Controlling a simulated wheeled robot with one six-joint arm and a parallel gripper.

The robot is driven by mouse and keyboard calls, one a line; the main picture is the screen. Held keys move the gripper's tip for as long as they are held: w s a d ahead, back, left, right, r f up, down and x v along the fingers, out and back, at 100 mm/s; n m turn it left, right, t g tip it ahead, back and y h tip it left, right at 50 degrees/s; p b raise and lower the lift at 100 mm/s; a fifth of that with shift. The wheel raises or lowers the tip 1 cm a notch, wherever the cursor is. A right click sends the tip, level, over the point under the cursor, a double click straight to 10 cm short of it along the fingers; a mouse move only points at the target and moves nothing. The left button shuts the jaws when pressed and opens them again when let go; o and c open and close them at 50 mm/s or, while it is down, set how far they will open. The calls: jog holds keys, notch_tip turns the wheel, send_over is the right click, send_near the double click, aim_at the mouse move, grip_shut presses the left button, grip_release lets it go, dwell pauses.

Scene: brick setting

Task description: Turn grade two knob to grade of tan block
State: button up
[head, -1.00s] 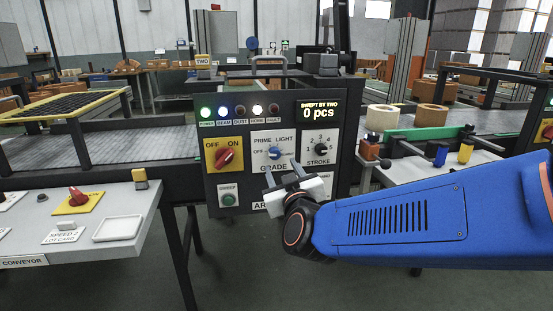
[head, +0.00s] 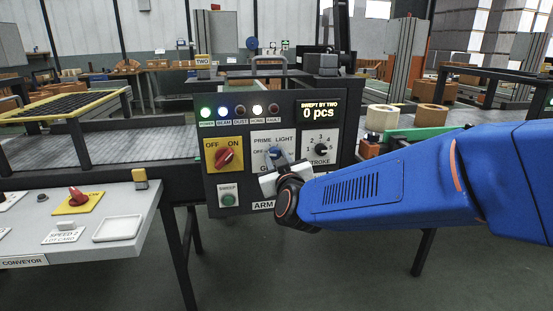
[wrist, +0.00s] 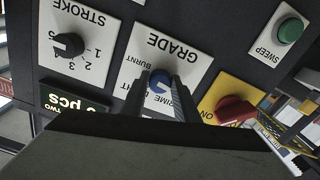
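The blue grade knob (head: 273,152) sits on a white GRADE plate on the dark control panel, with OFF, PRIME and LIGHT legible. The wrist view shows the knob (wrist: 158,82) and the word BURNT. I cannot tell its pointer's setting. My gripper (wrist: 160,79) is open, with one finger on each side of the knob; contact is unclear. In the head view my gripper (head: 271,168) covers the plate's lower part. A tan ring-shaped block (head: 431,117) stands at the right beside a cream one (head: 382,118).
A red OFF/ON switch (head: 227,154) is left of the grade plate, with a green SWEEP button (head: 228,199) below it. A black STROKE knob (head: 320,149) is close on the right. A grey console (head: 120,200) stands at the front left.

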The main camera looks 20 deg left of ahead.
jog(key=c, duration=0.4)
jog(key=shift+c, duration=0.2)
jog(key=shift+m, duration=0.3)
jog(key=m, duration=0.4)
jog(key=shift+m, duration=0.4)
jog(key=m, duration=0.5)
jog(key=shift+s+a, duration=0.1)
jog(key=o, duration=1.1)
jog(key=shift+c, duration=0.2)
